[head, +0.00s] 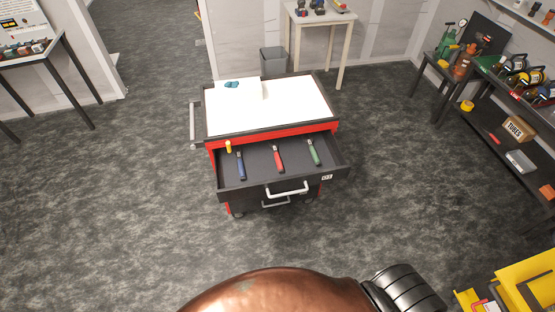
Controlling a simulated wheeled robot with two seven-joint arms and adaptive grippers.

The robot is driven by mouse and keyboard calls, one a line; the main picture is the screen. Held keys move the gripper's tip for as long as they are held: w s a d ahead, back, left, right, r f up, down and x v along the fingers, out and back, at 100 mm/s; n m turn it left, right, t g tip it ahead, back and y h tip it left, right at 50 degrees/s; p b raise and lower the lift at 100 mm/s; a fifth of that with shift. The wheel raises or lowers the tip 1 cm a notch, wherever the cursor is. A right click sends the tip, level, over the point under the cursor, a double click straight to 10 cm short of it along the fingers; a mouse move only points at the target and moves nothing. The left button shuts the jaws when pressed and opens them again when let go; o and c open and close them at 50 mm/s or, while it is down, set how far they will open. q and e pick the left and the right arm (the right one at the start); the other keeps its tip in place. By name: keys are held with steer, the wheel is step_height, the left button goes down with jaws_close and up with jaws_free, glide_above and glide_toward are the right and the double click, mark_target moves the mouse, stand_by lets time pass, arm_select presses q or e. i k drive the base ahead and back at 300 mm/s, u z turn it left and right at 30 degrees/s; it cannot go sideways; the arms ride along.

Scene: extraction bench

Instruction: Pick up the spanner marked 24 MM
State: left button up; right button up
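A red and dark grey tool trolley stands ahead with its top drawer (247,188) pulled open. Three tools lie apart in the drawer: one with a blue handle (240,166), one with a red handle (278,159) and one with a green handle (314,153). They are too small for me to tell whether any is a spanner, and I can read no 24 MM mark. Neither of my grippers is in view.
A white board (290,103) covers much of the trolley top, with a small blue item (232,84) at its back left. A yellow item (228,147) is at the drawer's back left. Loaded dark shelves (490,105) stand right, a yellow object (525,280) lower right. The floor around the trolley is clear.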

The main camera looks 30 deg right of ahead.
mark_target(309, 141)
steer(key=u, duration=0.55)
steer(key=i, duration=1.25)
steer(key=z, duration=0.35)
